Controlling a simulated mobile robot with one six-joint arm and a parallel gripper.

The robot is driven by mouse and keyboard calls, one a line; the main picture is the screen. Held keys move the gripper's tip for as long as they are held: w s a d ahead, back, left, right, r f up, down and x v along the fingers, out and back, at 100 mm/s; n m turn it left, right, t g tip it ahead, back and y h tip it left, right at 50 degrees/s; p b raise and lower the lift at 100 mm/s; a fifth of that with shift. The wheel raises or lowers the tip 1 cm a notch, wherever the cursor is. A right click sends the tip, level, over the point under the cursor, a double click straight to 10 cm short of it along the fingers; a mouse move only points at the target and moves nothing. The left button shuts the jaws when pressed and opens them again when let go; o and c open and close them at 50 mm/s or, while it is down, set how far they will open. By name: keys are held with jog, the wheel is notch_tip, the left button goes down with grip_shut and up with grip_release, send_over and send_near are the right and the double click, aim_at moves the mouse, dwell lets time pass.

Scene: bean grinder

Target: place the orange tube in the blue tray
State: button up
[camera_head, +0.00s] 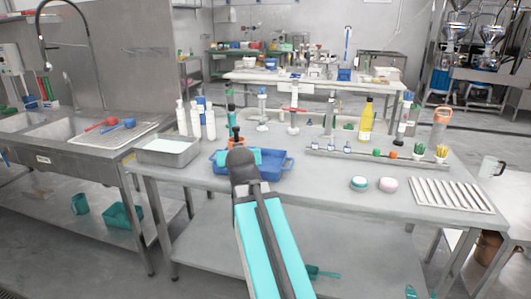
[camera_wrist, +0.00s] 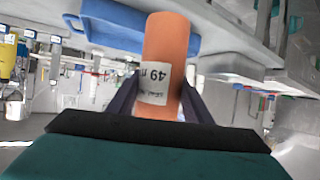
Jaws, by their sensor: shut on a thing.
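The orange tube (camera_wrist: 170,45) is between the two dark fingers of my gripper (camera_wrist: 158,95) in the wrist view. It has a white label with dark print. My gripper is shut on it. In the head view a small piece of the orange tube (camera_head: 240,140) shows just beyond the dark end of my arm. The blue tray (camera_head: 277,165) is on the table there, partly hidden behind my arm. In the wrist view the blue tray (camera_wrist: 115,22) lies behind the tube, which overlaps its edge in the picture. I cannot tell the height of the tube above the tray.
A grey metal tray (camera_head: 168,152) stands left of the blue tray. White bottles (camera_head: 195,120) stand behind. A yellow bottle (camera_head: 366,121) and a low rack (camera_head: 365,156) are to the right.

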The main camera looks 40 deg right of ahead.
jog(key=w+a+f+n+y+b, duration=0.1)
jog(key=w+a+f+y+b, duration=0.1)
jog(key=a, duration=0.6)
jog(key=w+a+f+n+t+y+b, duration=0.1)
jog(key=w+a+f+n+y+b, duration=0.1)
jog(key=a+f, duration=0.5)
jog(key=w+a+f+n+y+b, duration=0.2)
jog(key=w+a+f+b, duration=0.1)
jog(key=a, duration=0.7)
jog(key=f+b, duration=0.1)
jog(key=b, duration=0.1)
jog(key=shift+w+a+f+t+b, duration=0.3)
jog(key=shift+w+a+f+b, duration=0.05)
jog(key=shift+w+a, duration=0.05)
jog(key=shift+a, duration=0.15)
